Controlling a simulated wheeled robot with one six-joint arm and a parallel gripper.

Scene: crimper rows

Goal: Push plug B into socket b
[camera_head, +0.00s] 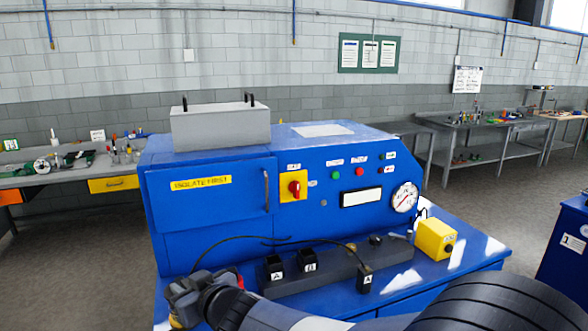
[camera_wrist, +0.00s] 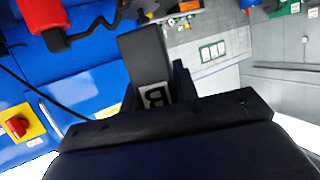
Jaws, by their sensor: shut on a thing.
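My gripper (camera_head: 190,292) is at the lower left of the head view, in front of the blue machine's left side. In the wrist view it is shut on a dark block with a white B label, plug B (camera_wrist: 156,95). In the head view I cannot make out the plug in the jaws. Two black, open-topped boxes (camera_head: 274,268) (camera_head: 307,261) with white labels stand on a dark bar (camera_head: 330,268); the left label reads A, the right looks like B. I cannot tell for sure which is socket b. My gripper is left of both, apart from them.
A black block labelled A (camera_head: 365,279) is at the bar's front right. A black cable (camera_head: 325,239) arches behind the boxes. A yellow box (camera_head: 435,239) stands at the right. The blue machine (camera_head: 225,222) has a red knob (camera_head: 294,188) and rises behind the bar.

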